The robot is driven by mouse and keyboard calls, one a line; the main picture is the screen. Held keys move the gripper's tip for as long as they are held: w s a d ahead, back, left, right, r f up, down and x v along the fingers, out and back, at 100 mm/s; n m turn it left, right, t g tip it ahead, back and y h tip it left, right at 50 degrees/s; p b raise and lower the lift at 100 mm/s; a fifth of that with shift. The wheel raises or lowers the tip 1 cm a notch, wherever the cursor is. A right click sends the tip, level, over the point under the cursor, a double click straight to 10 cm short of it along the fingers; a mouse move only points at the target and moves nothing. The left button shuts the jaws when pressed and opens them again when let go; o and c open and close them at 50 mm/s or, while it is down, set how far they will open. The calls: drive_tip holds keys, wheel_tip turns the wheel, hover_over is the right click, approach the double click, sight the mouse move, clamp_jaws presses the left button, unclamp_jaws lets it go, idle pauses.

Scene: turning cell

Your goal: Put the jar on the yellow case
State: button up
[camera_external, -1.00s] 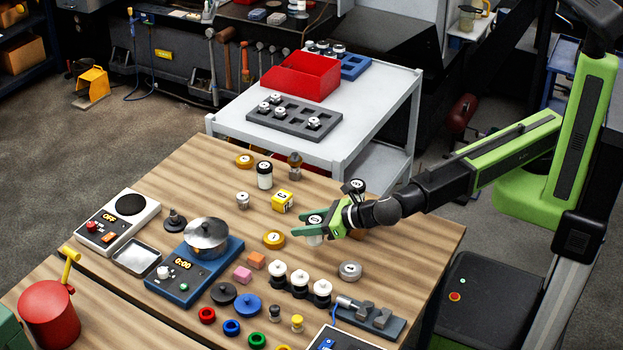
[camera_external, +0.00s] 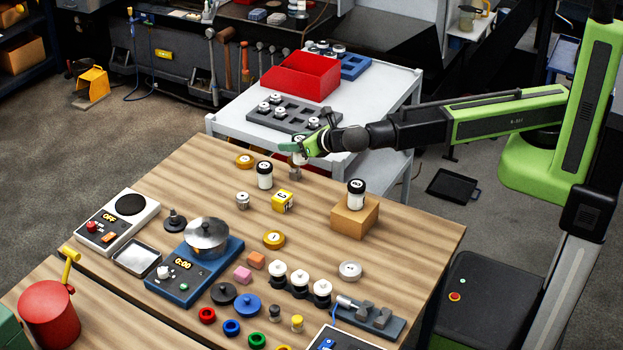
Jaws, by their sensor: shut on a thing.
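My gripper (camera_external: 296,147) is shut on a small white jar (camera_external: 299,158), partly covered by the green fingers. It holds the jar upright near the back edge of the wooden table, in line with a small brass-and-grey piece (camera_external: 295,174); whether they touch cannot be told. The yellow case (camera_external: 283,202), a small cube with dark markings, stands on the table below and slightly left of my gripper in the picture. Its top looks bare.
A white jar with a black lid (camera_external: 265,176) stands left of my gripper. Another dark-lidded jar (camera_external: 356,194) stands on a tan block (camera_external: 354,219) to the right. A yellow disc (camera_external: 273,239) lies in front of the case. A white cart (camera_external: 352,146) stands behind.

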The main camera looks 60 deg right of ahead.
drive_tip(key=w+d+r+m+h, duration=0.1)
drive_tip(key=w+d+r, duration=0.1)
drive_tip(key=w+d, duration=0.3)
drive_tip(key=s+a+f+b, duration=0.2)
drive_tip(key=a+f+b, duration=0.8)
drive_tip(key=f, duration=0.1)
drive_tip(key=shift+a+f, duration=0.2)
drive_tip(key=shift+f, duration=0.2)
drive_tip(key=o, duration=1.5)
drive_tip(key=shift+b, duration=0.3)
drive_tip(key=shift+c, duration=0.2)
drive_tip(key=p+v, duration=0.5)
drive_tip(key=v, duration=0.7)
drive_tip(key=shift+r+p, duration=0.2)
drive_tip(key=shift+p, duration=0.1)
